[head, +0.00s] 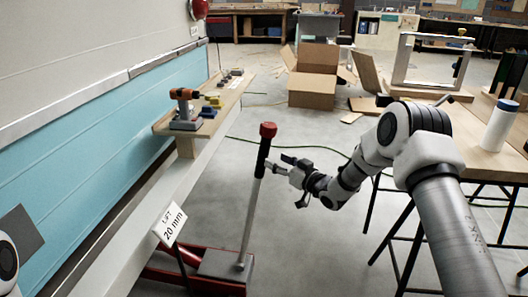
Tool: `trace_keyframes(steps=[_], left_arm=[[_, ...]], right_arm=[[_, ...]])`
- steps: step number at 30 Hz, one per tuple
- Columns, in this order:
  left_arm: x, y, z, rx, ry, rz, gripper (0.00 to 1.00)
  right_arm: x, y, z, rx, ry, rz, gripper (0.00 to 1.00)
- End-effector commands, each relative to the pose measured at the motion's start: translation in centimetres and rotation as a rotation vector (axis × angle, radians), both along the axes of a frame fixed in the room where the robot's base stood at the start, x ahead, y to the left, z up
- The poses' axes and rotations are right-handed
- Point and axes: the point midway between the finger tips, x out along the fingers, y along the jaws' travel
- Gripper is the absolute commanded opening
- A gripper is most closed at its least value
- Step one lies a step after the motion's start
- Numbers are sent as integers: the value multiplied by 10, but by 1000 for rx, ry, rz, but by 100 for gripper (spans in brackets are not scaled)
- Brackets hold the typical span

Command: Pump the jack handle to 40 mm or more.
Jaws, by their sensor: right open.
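The jack handle (250,215) is a grey rod with a black grip and a red knob on top. It stands nearly upright, leaning slightly right, and rises from the red jack (222,266) on the floor. A white sign (170,224) beside it reads "LIFT 20 mm". Contact with the handle cannot be told. My left gripper is not in view; only a bit of my left arm shows at the left edge.
A wooden shelf (228,98) with an orange-and-black tool (184,105) runs along the blue camper wall left of the handle. A wooden table (490,158) with a white bottle (499,126) stands right. Cardboard boxes (313,85) lie behind. Floor around the jack's right side is clear.

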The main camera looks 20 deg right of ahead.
Motion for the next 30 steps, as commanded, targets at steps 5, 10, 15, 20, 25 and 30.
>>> trace_keyframes(steps=[5,10,15,20,25,30], left_arm=[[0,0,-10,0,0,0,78],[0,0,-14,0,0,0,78],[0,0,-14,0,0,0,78],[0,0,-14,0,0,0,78],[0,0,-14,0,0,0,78],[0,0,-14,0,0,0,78]], right_arm=[[33,14,-4,-5,-2,2,60],[57,22,-2,-4,-2,2,60],[62,24,0,-1,-1,0,60],[62,24,0,-1,-1,0,45],[62,24,0,-1,-1,0,0],[61,23,0,1,-2,0,0]])
